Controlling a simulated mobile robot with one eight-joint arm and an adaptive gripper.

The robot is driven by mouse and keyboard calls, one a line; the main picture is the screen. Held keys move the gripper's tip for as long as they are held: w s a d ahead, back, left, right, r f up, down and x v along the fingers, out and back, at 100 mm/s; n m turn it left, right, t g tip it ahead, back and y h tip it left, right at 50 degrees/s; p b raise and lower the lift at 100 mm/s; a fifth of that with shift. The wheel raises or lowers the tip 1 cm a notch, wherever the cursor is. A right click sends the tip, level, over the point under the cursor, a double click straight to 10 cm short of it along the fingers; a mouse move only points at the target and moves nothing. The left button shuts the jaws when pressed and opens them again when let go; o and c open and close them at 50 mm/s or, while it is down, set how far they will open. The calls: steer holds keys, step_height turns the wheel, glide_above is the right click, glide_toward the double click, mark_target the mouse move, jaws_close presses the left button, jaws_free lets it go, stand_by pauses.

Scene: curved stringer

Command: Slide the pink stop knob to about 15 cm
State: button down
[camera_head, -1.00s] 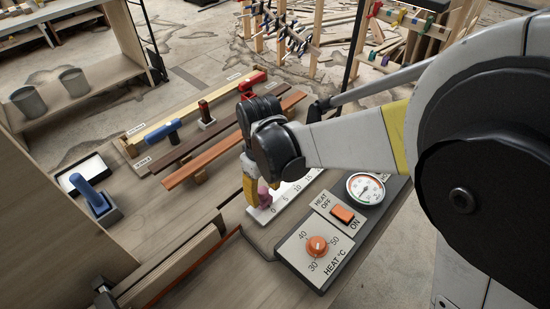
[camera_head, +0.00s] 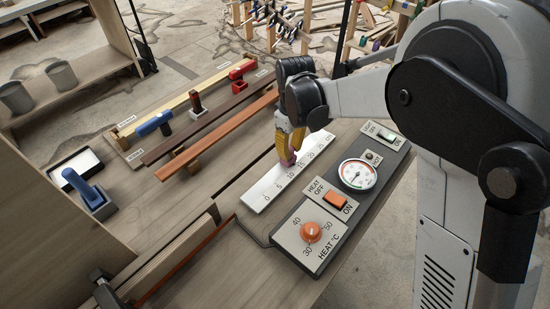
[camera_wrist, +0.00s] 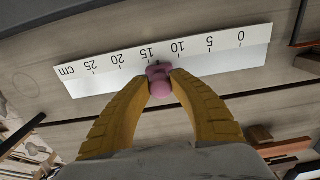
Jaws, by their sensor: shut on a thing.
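The pink stop knob (camera_head: 288,158) is on a white ruler strip (camera_head: 257,197) marked 0 to 25 cm. It also shows in the wrist view (camera_wrist: 161,86), close to the 15 mark and slightly on its 10 side. My gripper (camera_head: 286,145) is above the strip with its yellow fingers down on the knob. In the wrist view the two yellow fingers (camera_wrist: 161,86) are shut on the knob from both sides. The fingers partly hide the knob in the head view.
A control panel with an orange heat dial (camera_head: 310,232), an orange switch (camera_head: 335,200) and a round gauge (camera_head: 357,174) lies right of the strip. Wooden strips with a blue clamp (camera_head: 154,123) and a red clamp (camera_head: 242,70) lie behind left.

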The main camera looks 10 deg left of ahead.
steer(key=shift+w+d, duration=0.35)
steer(key=shift+w, duration=0.35)
steer(key=c, duration=1.1)
jaws_free()
steer(key=shift+c, duration=0.2)
step_height(320, 180, up, 12)
